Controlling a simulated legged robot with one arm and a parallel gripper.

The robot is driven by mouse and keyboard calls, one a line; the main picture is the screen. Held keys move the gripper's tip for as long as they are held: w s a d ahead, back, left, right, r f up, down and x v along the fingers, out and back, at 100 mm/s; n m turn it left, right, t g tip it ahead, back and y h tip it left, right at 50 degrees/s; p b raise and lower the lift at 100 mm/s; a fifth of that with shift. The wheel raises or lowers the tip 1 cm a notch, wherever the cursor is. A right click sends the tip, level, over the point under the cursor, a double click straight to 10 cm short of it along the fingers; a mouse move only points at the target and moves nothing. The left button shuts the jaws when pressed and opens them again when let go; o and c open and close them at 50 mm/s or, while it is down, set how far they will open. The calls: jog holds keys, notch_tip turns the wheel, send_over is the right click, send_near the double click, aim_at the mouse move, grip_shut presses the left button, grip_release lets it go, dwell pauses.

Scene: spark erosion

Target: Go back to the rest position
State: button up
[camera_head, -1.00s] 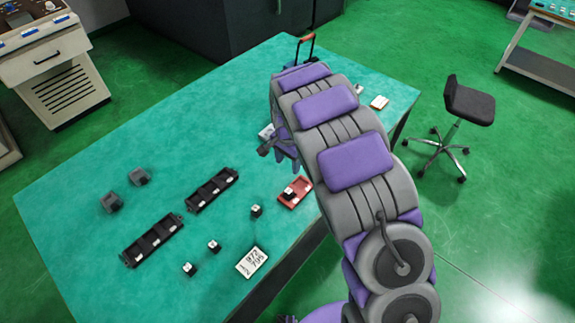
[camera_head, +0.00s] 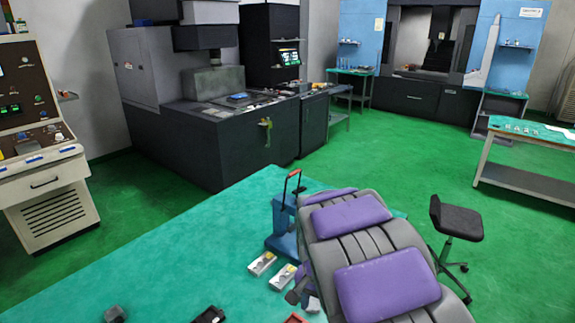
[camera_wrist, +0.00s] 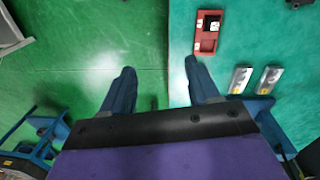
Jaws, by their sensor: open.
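My gripper (camera_wrist: 158,84) is open and empty in the wrist view, its two dark blue fingers wide apart. The left finger shows over the green floor and the right one over the edge of the teal table (camera_wrist: 250,30). In the head view my purple and grey arm reaches over the table (camera_head: 180,262) and mostly hides the gripper. A red tray (camera_wrist: 198,44) with a small white-topped dark block (camera_wrist: 214,27) lies beyond the right fingertip, apart from it.
Two silver blocks (camera_wrist: 240,80) (camera_wrist: 269,80) lie right of the gripper. A blue press (camera_head: 283,222) with a red handle stands beside my arm. A black stool (camera_head: 455,220) stands at right. Dark machines (camera_head: 215,140) stand behind. Green floor (camera_head: 400,140) is open between them.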

jog(key=s+d+r+n, duration=0.2)
jog(key=s, duration=0.8)
jog(key=s+d+r+n+g, duration=0.1)
jog(key=s+d+r+n, duration=0.1)
jog(key=s, duration=0.8)
jog(key=s+d+r+n, duration=0.2)
jog(key=s+r, duration=0.1)
jog(key=s, duration=0.7)
jog(key=shift+s+d+y, duration=0.3)
jog(key=shift+d, duration=0.1)
